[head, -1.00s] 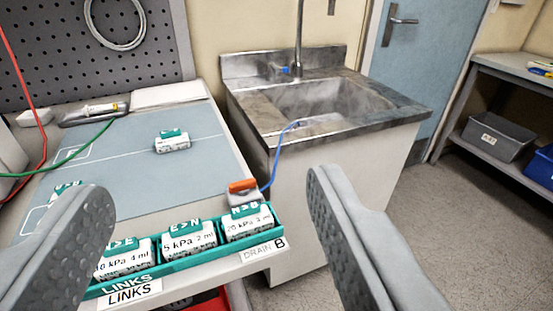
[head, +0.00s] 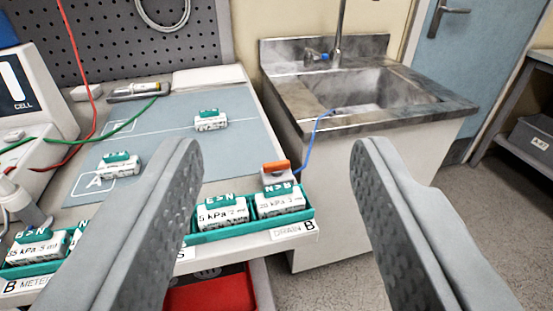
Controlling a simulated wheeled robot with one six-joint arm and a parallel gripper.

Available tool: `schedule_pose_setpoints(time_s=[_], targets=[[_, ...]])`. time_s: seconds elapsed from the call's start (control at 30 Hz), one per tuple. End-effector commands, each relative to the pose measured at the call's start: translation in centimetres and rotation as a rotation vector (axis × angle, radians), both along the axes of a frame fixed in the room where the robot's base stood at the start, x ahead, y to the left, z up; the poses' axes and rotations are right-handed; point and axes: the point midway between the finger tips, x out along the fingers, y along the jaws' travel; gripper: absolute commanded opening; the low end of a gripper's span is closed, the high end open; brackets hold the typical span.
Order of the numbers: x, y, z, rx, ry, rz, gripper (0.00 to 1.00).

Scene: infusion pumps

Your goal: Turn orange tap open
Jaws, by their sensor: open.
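The orange tap (head: 276,167) is a small orange handle on a grey-white body at the bench's right edge, just behind the green tray, with a blue tube running from it to the sink. The handle lies roughly crosswise in the picture. My gripper (head: 275,155) is open and empty. Its two grey fingers stand wide apart in the foreground, with the tap showing between them and farther off. The left finger hides part of the green tray and bench. No contact with the tap is visible.
A green tray (head: 232,232) holding labelled blocks lies in front of the tap, by the "DRAIN B" label. A steel sink (head: 440,110) stands to the right. More blocks lie on the blue-grey mat (head: 225,150). Red and green leads cross the left side. Floor shows at right.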

Motion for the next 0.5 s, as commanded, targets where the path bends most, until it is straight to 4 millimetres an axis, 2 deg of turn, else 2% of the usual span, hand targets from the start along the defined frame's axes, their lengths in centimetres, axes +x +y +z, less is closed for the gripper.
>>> schedule_pose_setpoints(time_s=[0.03,0.07,0.17,0.5], targets=[[0.3,0.0,0.1,0.007,0.009,0.000,0.38],[0.5,0.0,0.1,0.015,0.020,-0.001,0.33],[1.8,0.0,0.4,0.063,0.077,-0.006,0.32],[8.7,0.0,0.9,0.346,0.413,-0.092,0.32]])
